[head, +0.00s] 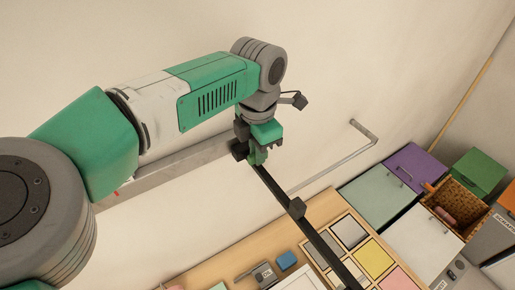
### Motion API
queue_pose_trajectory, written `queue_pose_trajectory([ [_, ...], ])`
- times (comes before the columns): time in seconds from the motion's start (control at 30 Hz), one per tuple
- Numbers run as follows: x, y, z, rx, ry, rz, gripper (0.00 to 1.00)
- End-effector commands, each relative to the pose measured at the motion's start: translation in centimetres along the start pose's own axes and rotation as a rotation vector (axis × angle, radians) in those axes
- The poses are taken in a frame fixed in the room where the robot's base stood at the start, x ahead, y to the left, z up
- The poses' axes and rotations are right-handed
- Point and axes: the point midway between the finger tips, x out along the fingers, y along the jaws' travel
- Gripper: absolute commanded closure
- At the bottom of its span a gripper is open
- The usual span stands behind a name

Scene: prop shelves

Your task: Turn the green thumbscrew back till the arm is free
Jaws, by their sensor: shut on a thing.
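My gripper (258,156) is at the upper end of a long dark bar (273,184), which looks like the arm of the task. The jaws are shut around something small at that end. It appears to be the green thumbscrew, but the fingers cover it and its green blends with my gripper's own green parts. The bar slants down to the right across the board below. How tight the screw is cannot be seen.
A wooden board with coloured tiles (372,257) lies below, with a blue block (286,260) and a grey device (264,275). Coloured boxes (415,168) and a wicker basket (454,204) stand at right.

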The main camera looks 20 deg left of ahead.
Motion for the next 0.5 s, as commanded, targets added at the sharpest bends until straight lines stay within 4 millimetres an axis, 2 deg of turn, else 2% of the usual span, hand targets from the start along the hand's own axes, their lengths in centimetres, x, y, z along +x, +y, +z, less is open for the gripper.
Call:
queue_pose_trajectory([
  [0.5,0.02,0.00,0.03,-0.452,-0.001,0.000,1.00],
])
